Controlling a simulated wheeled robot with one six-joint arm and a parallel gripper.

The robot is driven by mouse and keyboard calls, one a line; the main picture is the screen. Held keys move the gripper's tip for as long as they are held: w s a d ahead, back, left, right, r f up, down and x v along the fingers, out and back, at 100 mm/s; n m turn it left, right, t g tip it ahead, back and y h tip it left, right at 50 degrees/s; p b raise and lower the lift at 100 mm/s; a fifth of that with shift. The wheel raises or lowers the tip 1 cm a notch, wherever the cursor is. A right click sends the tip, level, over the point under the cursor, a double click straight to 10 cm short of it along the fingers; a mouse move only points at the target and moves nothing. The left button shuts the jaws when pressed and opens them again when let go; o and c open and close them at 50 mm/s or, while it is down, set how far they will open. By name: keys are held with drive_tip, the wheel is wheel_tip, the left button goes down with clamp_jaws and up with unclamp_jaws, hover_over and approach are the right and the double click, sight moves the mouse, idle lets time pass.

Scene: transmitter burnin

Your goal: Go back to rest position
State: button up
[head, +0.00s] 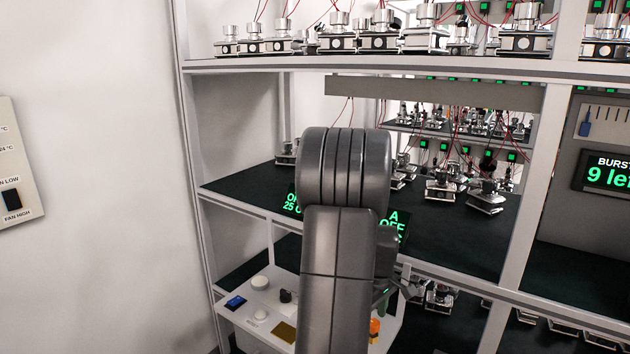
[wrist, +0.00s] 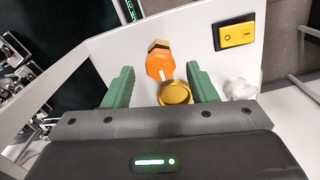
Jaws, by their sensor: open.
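My gripper (wrist: 161,80) is open in the wrist view, with its two green fingers apart. An orange knob (wrist: 159,67) with a gold hexagonal top and a round gold button (wrist: 175,92) show between the fingers on a white panel (wrist: 110,45). I cannot tell whether the fingers touch either one. In the head view my grey arm stands in the middle and hides most of the gripper. The orange knob (head: 374,327) shows just right of the arm, on the white control panel (head: 236,317).
A yellow rocker switch (wrist: 236,34) is on the panel. The rack shelf (head: 240,186) behind my arm holds several metal devices with red wires. A green-text display (head: 608,176) is at the right. A fan switch plate (head: 15,160) is on the left wall, with clear space before it.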

drive_tip(key=shift+f, duration=0.8)
drive_tip(key=shift+r, duration=0.1)
wheel_tip(320, 180, up, 14)
wheel_tip(320, 180, down, 14)
drive_tip(key=shift+f, duration=0.1)
drive_tip(key=m, duration=0.4)
drive_tip(key=shift+p, duration=0.4)
drive_tip(key=m+p, duration=0.1)
drive_tip(key=m, duration=0.3)
drive_tip(key=shift+m, duration=0.4)
drive_tip(key=m+p, duration=0.1)
drive_tip(key=m, duration=0.3)
drive_tip(key=shift+m+p, duration=0.3)
drive_tip(key=shift+p, duration=0.1)
drive_tip(key=shift+m+p, duration=0.85)
drive_tip(key=shift+m, duration=1.35)
